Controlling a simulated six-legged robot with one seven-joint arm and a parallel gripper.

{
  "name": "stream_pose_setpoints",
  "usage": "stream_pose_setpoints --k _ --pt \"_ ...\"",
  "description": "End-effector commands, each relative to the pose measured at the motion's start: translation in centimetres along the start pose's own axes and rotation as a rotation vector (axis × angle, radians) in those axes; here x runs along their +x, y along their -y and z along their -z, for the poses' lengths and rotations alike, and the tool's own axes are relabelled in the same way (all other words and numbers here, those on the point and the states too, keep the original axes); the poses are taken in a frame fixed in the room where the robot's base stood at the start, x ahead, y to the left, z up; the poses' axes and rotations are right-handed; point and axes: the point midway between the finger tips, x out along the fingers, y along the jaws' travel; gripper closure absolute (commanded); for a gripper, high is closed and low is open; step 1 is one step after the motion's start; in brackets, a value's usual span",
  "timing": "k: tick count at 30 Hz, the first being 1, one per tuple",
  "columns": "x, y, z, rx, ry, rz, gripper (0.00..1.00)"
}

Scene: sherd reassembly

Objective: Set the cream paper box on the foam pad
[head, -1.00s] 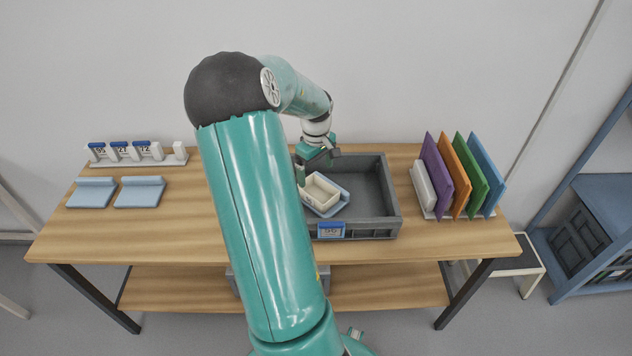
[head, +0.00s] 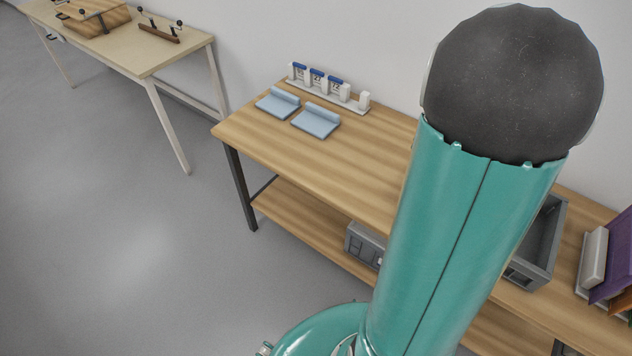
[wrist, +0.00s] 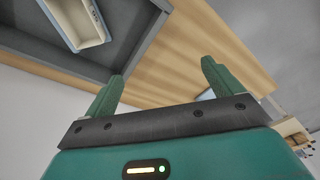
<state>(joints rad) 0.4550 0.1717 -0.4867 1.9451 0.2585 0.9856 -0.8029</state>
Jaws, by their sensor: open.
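In the wrist view, the cream paper box (wrist: 88,28) is an open-topped tray at the upper left, with a light-blue piece along its side, inside a grey bin (wrist: 155,32). My gripper (wrist: 162,82) is open and empty, its green fingers apart from the box and beyond the bin's wall. In the head view, my arm hides the box and gripper. Two light-blue pads with raised rolled edges, a left one (head: 277,104) and a right one (head: 316,122), lie bare on the table; I cannot tell which pad is the foam pad.
The grey bin also shows partly behind my arm in the head view (head: 551,240). A white rack (head: 325,88) with blue-topped labels stands behind the pads. Upright coloured panels (head: 615,260) stand at the right. Table space right of the pads is clear.

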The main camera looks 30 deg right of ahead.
Motion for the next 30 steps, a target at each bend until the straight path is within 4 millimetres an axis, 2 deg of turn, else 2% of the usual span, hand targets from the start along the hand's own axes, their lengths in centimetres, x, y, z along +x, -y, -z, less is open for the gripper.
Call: stream_pose_setpoints --k 1,4,7,11,15,18,21,25,30 --pt "-1.2 3.2 0.4 -0.024 -0.027 0.012 0.09" --pt "-2.9 8.9 0.5 -0.057 -0.067 0.029 0.09" --pt "-4.6 14.4 -0.2 -0.093 -0.104 0.042 0.09" --pt "-6.5 20.9 -2.2 -0.143 -0.154 0.05 0.09" --pt "-8.0 26.7 -5.6 -0.197 -0.212 0.048 0.09" --pt "-8.7 29.9 -8.4 -0.231 -0.256 0.042 0.09" --pt "-9.1 32.1 -10.8 -0.256 -0.298 0.034 0.09" --pt "-9.1 33.5 -12.6 -0.269 -0.333 0.027 0.09" --pt "-9.1 33.8 -13.2 -0.27 -0.341 0.024 0.09"
